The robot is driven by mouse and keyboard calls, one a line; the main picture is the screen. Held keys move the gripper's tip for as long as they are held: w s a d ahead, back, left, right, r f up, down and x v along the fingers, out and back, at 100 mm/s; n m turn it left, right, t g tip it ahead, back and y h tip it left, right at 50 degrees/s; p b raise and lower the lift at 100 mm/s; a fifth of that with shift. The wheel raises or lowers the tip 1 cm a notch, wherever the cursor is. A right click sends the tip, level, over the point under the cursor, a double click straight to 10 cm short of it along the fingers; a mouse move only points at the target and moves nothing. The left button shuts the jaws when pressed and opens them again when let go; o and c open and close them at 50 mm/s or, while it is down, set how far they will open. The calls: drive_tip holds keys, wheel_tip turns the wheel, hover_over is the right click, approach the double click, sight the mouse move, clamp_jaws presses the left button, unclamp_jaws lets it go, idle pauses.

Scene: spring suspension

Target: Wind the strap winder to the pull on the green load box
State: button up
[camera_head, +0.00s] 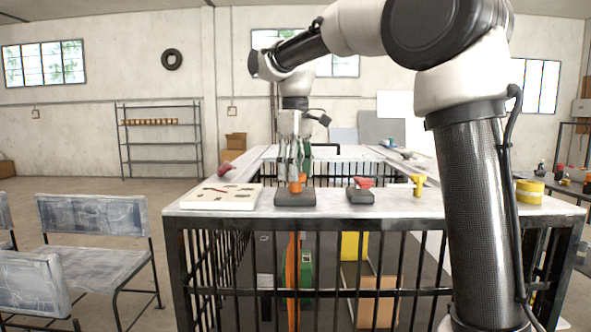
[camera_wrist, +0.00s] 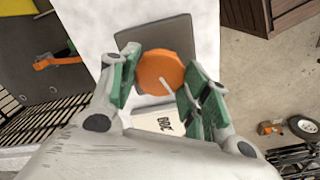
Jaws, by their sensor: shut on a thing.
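The strap winder is a dark block (camera_head: 295,199) on the near table top, with an orange knob (camera_head: 296,186) on it. In the wrist view the orange knob (camera_wrist: 158,72) bears a pale line and sits over the dark block (camera_wrist: 170,37). My gripper (camera_head: 296,172) points down at the winder. Its green-padded fingers (camera_wrist: 158,84) are closed on the knob from both sides. An orange strap (camera_head: 292,275) hangs below the table. The green load box (camera_head: 306,269) is partly hidden behind the strap and black bars.
A pale board (camera_head: 222,197) lies left of the winder. A dark block with a red top (camera_head: 361,193) and a yellow piece (camera_head: 418,185) stand to the right. Yellow tape rolls (camera_head: 530,189) lie farther right. Black bars (camera_head: 340,285) fence the space below the table top.

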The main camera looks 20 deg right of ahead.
drive_tip(key=m, duration=0.5)
drive_tip(key=shift+m, duration=0.3)
drive_tip(key=m, duration=0.4)
drive_tip(key=shift+m, duration=0.4)
drive_tip(key=o, duration=1)
wheel_tip(320, 180, up, 12)
